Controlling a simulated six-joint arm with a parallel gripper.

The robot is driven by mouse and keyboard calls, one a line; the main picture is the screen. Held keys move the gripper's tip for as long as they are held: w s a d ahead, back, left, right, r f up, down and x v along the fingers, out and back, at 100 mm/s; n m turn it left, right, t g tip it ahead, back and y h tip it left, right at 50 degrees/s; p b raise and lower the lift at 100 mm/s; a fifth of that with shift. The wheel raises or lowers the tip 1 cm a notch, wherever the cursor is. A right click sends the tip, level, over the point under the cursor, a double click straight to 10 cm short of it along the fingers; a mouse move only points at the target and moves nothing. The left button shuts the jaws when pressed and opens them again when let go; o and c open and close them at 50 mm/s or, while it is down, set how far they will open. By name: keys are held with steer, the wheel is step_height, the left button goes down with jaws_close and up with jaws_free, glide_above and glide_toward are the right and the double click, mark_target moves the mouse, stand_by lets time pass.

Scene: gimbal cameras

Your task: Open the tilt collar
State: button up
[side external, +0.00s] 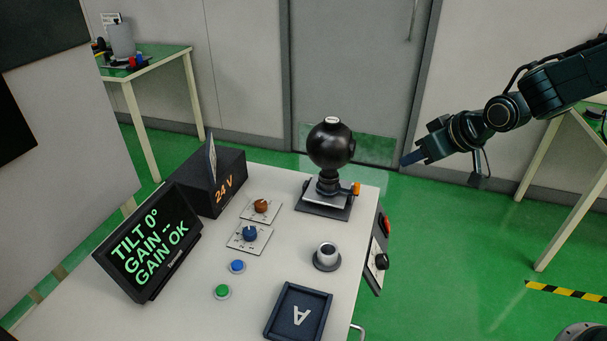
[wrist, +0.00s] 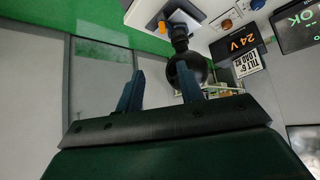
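A black ball-shaped camera head (side external: 330,143) stands upright on a short neck above a dark base plate (side external: 312,208) at the table's far right corner. A dark collar (side external: 328,186) sits round the neck, with an orange lever (side external: 356,188) sticking out to the right. In the wrist view, the ball (wrist: 185,68) is partly hidden behind a finger, and the orange lever (wrist: 162,27) shows beyond it. My gripper (side external: 408,160) is right of the ball, apart from it and off the table edge. In the wrist view my gripper (wrist: 158,84) has its fingers apart with nothing held.
A screen (side external: 150,242) reads "TILT 0°", "GAIN --", "GAIN OK". A 24 V box (side external: 218,185), orange knob (side external: 261,206), blue knob (side external: 250,233), two buttons, a grey cup-like part (side external: 327,255) and tray A (side external: 298,312) occupy the table. The air right of the ball is free.

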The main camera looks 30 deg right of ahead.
glide_toward(358, 184)
steer(key=s+r, duration=0.2)
steer(key=s, duration=0.1)
steer(key=shift+d+t, duration=0.15)
steer(key=shift+t, duration=0.25)
steer(key=shift+x, duration=6.85)
jaws_close()
